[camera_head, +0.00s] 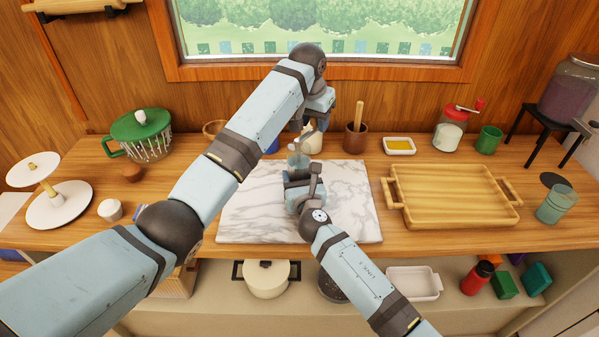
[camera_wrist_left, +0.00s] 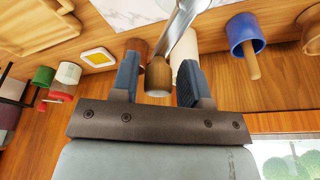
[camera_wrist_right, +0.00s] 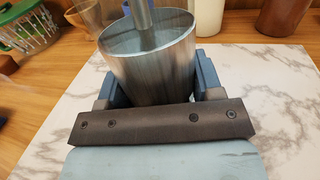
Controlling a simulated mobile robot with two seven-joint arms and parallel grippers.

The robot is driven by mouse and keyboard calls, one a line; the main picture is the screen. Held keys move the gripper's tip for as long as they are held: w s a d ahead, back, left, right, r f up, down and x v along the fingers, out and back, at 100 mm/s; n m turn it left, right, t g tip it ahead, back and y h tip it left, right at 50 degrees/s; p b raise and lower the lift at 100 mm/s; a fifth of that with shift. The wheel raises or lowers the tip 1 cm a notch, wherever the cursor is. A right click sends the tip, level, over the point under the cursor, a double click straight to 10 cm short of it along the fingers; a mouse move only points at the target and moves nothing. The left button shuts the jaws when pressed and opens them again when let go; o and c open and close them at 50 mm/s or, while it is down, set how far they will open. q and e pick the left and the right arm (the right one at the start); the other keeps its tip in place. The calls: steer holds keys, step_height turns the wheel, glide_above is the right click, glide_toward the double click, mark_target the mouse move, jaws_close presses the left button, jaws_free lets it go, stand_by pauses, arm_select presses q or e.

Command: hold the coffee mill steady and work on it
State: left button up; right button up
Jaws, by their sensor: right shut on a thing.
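The coffee mill is a metal cylinder (camera_wrist_right: 148,72) with a shaft rising from its open-looking top. It stands over the marble board and shows small in the head view (camera_head: 298,160). My right gripper (camera_wrist_right: 156,82) is shut on its body, one finger on each side. The mill's metal crank (camera_wrist_left: 182,32) ends in a brown wooden knob (camera_wrist_left: 158,78). My left gripper (camera_wrist_left: 158,68) is open around the knob, with gaps visible between it and the fingers. In the head view my left gripper (camera_head: 309,122) is above and behind the mill, and its fingers are partly hidden.
The marble board (camera_head: 347,200) has free room around the mill. A wooden tray (camera_head: 455,196) is at right. Behind stand a brown pot with a pestle (camera_head: 356,138), a yellow-filled dish (camera_head: 399,146) and a red-lidded jar (camera_head: 450,132). A green-lidded glass container (camera_head: 145,137) is at left.

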arm_select(q)
steer(key=shift+o, duration=0.5)
steer(key=shift+a, duration=0.15)
arm_select(e)
steer(key=shift+f, duration=0.1)
arm_select(q)
steer(key=shift+r, duration=0.1)
steer(key=shift+w+d+v, duration=0.1)
steer(key=shift+w+v, duration=0.1)
steer(key=shift+v, duration=0.75)
steer(key=shift+w+d+v, duration=0.15)
steer(key=shift+w+v, duration=0.05)
steer(key=shift+v, duration=0.75)
steer(key=shift+w+d+v, duration=0.1)
steer(key=shift+w+v, duration=0.1)
steer(key=shift+v, duration=0.75)
steer(key=shift+r, duration=0.2)
steer(key=shift+w, duration=0.1)
arm_select(e)
steer(key=o, duration=1.2)
